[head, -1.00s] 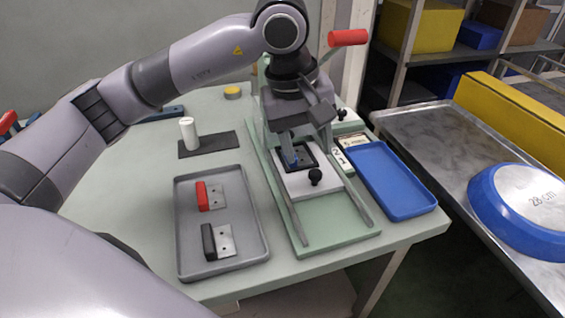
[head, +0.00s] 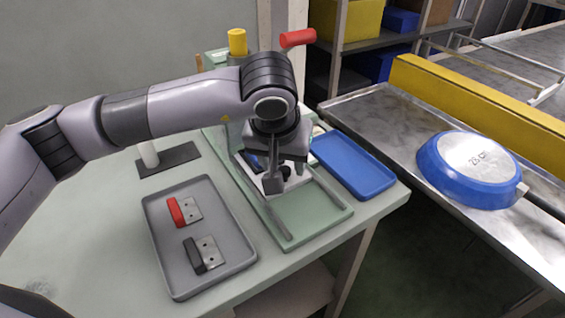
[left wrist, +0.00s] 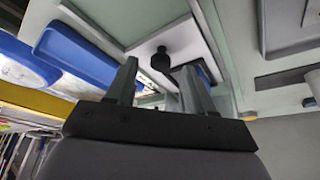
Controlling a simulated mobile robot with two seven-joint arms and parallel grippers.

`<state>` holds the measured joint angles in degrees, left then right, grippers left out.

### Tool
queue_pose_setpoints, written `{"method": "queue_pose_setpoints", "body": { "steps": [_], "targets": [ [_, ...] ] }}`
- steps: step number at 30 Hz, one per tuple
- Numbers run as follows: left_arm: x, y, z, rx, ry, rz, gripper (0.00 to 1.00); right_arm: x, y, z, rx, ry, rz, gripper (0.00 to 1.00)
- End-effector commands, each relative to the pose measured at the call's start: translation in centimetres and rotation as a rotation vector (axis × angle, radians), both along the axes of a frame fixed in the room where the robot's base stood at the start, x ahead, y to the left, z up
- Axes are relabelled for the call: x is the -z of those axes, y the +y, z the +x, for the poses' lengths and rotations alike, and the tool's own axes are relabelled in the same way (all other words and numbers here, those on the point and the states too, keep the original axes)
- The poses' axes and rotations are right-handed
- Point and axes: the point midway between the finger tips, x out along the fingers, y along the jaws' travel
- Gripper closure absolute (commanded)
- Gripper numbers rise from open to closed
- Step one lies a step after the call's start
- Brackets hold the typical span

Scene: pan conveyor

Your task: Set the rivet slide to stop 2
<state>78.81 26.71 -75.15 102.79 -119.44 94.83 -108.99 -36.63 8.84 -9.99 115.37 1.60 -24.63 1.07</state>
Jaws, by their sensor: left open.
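The rivet slide is a white plate (left wrist: 172,35) with a black knob (left wrist: 160,60), between two rails on a pale green base (head: 312,216). In the head view the knob (head: 285,172) shows just beside my left gripper (head: 272,186), which covers much of the plate. My left gripper is open. In the left wrist view its fingers (left wrist: 158,68) stand apart, with the knob in the gap between their tips as seen; contact cannot be told. A blue insert shows behind one finger. The stop marks are hidden in the head view. My right gripper is not in view.
The press has a red handle (head: 298,38) above. A blue tray (head: 352,165) lies right of the rails. A grey tray (head: 210,277) with red and black handled pieces lies left. A white cylinder (head: 148,155) stands on a dark pad. A blue pan (head: 470,170) sits on the metal conveyor.

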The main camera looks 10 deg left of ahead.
Motion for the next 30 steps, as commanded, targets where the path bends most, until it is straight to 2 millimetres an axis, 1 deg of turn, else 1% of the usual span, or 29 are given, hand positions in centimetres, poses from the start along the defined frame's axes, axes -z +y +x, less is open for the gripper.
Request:
{"method": "queue_pose_setpoints", "body": {
  "steps": [1,6,13,14,15,17,18,23,30],
  "targets": [
    [0.6,0.0,0.2,-0.001,0.003,0.0,0.48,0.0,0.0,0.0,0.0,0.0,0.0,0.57],
    [1.5,0.0,0.6,0.0,0.001,-0.001,0.48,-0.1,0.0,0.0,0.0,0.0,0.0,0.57],
    [1.5,0.0,0.6,0.0,0.0,0.0,0.48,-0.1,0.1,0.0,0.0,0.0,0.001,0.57],
    [1.5,0.0,0.6,0.0,0.0,0.0,0.54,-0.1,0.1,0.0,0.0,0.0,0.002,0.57],
    [1.5,0.0,0.6,0.0,0.0,0.0,0.67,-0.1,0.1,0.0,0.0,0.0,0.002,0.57],
    [1.5,0.0,0.6,0.0,0.0,0.0,0.87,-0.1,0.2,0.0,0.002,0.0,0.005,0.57],
    [1.5,0.0,0.6,0.0,0.0,0.0,1.0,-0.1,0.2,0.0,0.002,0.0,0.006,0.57],
    [1.5,0.1,0.8,-0.002,0.0,-0.001,1.0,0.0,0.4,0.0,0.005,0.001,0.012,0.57],
    [1.6,2.7,3.3,-0.007,-0.003,0.0,1.0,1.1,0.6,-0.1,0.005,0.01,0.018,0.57]
  ]
}}
